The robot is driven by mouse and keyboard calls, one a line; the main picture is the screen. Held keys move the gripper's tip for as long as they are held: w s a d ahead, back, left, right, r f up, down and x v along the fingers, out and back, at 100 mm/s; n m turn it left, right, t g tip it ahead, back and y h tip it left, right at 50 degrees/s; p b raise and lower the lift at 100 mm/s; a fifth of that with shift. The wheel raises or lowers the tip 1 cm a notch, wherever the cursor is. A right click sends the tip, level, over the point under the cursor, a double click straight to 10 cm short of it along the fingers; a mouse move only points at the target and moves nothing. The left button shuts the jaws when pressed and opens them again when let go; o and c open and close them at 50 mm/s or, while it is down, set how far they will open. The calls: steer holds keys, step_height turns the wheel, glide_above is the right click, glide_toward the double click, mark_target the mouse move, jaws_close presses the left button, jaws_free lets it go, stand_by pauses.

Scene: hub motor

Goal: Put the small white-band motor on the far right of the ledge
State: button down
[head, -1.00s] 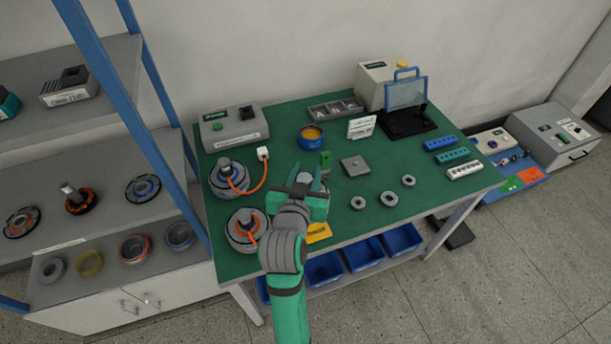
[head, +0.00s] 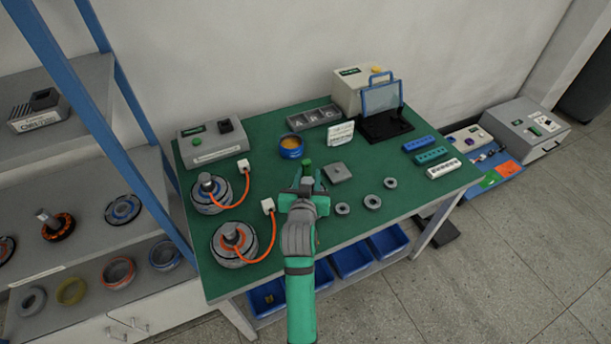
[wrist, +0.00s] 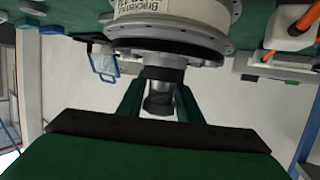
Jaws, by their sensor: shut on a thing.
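In the wrist view a motor (wrist: 170,28) with a white lettered band and a grey flange is close ahead of my gripper (wrist: 158,98). The fingers are shut on its short dark shaft (wrist: 160,88). In the head view my gripper (head: 305,187) is over the middle of the green table (head: 270,135) and hides the motor. I cannot tell whether the motor touches the table. A shelf rack stands at the left, with a middle shelf (head: 75,190) and a lower shelf (head: 50,310); I cannot tell which part is the ledge.
Two larger motors (head: 211,193) (head: 233,244) with orange cables stand left of my gripper. A small green upright thing (head: 307,168) shows just beyond it. A grey square block (head: 338,173) and rings (head: 372,201) lie to the right. A blue rack post (head: 150,195) stands by the table's left edge.

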steer(key=shift+f, duration=1.2)
steer(key=shift+f, duration=0.1)
steer(key=c, duration=1.3)
jaws_free()
steer(key=shift+f, duration=0.2)
steer(key=shift+o, duration=0.2)
